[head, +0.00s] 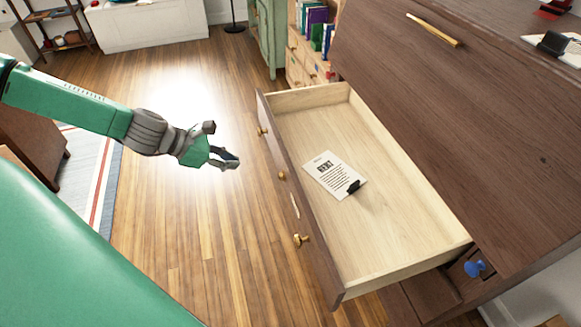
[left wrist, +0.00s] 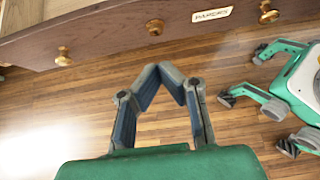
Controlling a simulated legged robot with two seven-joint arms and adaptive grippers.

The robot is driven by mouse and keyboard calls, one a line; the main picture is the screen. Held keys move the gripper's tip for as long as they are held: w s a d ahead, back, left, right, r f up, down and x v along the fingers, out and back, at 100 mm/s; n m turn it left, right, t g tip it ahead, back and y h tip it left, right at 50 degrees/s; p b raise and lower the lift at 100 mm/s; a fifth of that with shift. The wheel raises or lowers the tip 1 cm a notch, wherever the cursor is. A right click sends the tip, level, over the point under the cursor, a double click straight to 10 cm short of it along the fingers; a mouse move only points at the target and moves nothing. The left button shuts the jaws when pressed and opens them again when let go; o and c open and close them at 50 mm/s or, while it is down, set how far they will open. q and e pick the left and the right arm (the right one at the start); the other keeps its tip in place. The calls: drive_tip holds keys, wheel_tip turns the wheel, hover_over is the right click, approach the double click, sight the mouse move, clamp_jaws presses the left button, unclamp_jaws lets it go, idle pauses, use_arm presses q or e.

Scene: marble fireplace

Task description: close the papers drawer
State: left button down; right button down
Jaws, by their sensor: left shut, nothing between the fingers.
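The papers drawer (head: 385,190) is pulled well out of the dark wooden cabinet. Its pale inside holds a printed sheet (head: 335,174) with a black clip. Its dark front has brass knobs (head: 302,240); in the left wrist view the drawer front (left wrist: 110,33) shows a "PAPERS" label (left wrist: 212,14). My left gripper (head: 233,162) is shut and empty, in front of the drawer front and apart from it in the head view. In the left wrist view its fingertips (left wrist: 168,70) meet just below the drawer front. My right gripper is not in view.
A green cupboard (head: 268,35) and bookshelf stand behind. The wooden floor before the drawer is clear.

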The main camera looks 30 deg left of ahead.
sight(285, 173)
use_arm(q)
drive_tip(key=b+x, duration=0.3)
drive_tip(key=x, duration=0.1)
drive_tip(key=r+b+x, duration=0.1)
drive_tip(key=b+x, duration=0.2)
drive_tip(key=x, duration=0.1)
drive_tip(key=w+d+b+x, duration=0.1)
drive_tip(key=b+x, duration=0.2)
drive_tip(key=x, duration=0.1)
drive_tip(key=shift+r, duration=0.2)
drive_tip(key=shift+w+d+r+b, duration=0.1)
drive_tip(key=shift+w+d+b, duration=0.25)
drive_tip(key=shift+d, duration=0.1)
drive_tip(key=shift+a, duration=0.15)
